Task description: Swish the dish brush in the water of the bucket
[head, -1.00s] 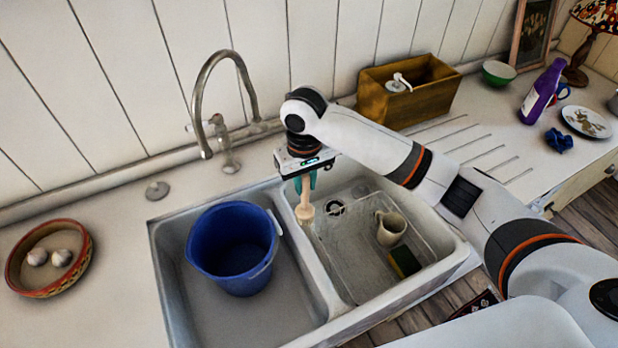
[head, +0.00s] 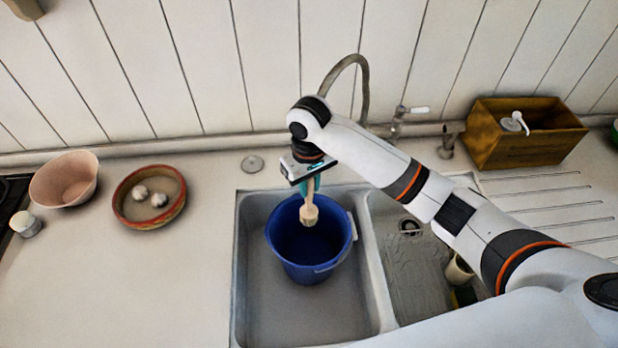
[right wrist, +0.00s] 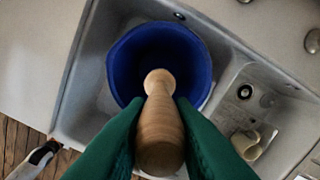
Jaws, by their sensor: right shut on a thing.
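A blue bucket (head: 300,262) stands in the left basin of the double sink (head: 250,318). My right gripper (head: 309,188) is shut on the dish brush (head: 309,212), which hangs head down over the bucket's opening. In the right wrist view the brush's wooden handle (right wrist: 160,130) lies between the green fingers (right wrist: 158,120), with the bucket (right wrist: 125,70) behind it. The bucket's inside is dark, and I cannot make out the water's surface or whether the brush touches it. My left gripper is not in view.
The tap (head: 362,75) rises behind the sink, close to my right arm. The right basin holds a beige mug (head: 458,270), partly hidden by my arm. A bowl with garlic bulbs (head: 150,222) and a pink bowl (head: 65,182) stand on the left counter. A wooden box (head: 525,150) stands right.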

